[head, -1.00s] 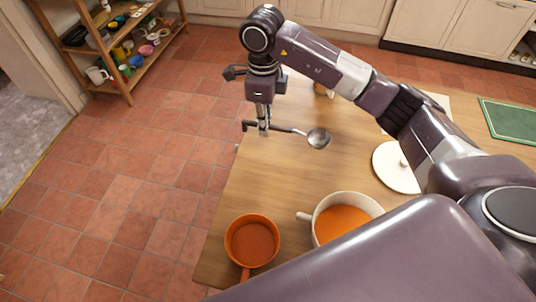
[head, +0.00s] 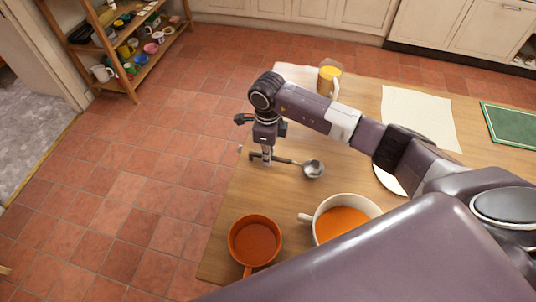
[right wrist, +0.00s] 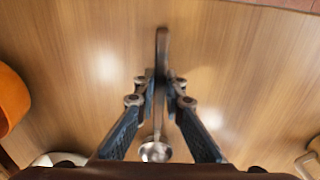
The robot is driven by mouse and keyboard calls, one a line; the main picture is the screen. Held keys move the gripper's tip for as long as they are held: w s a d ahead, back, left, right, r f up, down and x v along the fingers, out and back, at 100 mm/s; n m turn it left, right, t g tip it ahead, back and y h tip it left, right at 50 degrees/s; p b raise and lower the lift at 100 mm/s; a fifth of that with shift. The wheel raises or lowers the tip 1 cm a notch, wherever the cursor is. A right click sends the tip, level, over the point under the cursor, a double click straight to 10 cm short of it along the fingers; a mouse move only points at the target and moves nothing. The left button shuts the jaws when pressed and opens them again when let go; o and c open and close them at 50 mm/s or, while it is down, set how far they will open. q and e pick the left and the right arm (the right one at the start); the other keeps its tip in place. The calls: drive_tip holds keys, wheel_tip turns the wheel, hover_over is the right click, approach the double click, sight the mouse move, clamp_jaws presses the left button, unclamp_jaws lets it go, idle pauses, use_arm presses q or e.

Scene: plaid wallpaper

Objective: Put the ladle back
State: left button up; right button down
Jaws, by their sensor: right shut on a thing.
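The ladle (head: 313,169) has a round metal bowl and a dark handle. It is over the left part of the wooden table, with the bowl toward the right. My right gripper (head: 267,161) points down and is shut on the ladle's handle. In the right wrist view the fingers (right wrist: 161,82) close on the handle, with the handle end (right wrist: 162,42) beyond them and the bowl (right wrist: 155,152) toward the wrist. The ladle looks close to the tabletop; I cannot tell whether it touches. My left gripper is not in view.
On the table (head: 235,215), an orange pan (head: 254,241) and a white pot (head: 374,206) of orange soup stand in front. A white lid (head: 386,181) is partly behind my arm.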

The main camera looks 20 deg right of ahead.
drive_tip(key=shift+f, duration=0.15)
drive_tip(key=c, duration=2)
unclamp_jaws()
drive_tip(key=shift+r, duration=0.35)
wheel_tip(320, 180, up, 12)
drive_tip(key=shift+f+b, duration=0.15)
drive_tip(key=shift+b, duration=0.75)
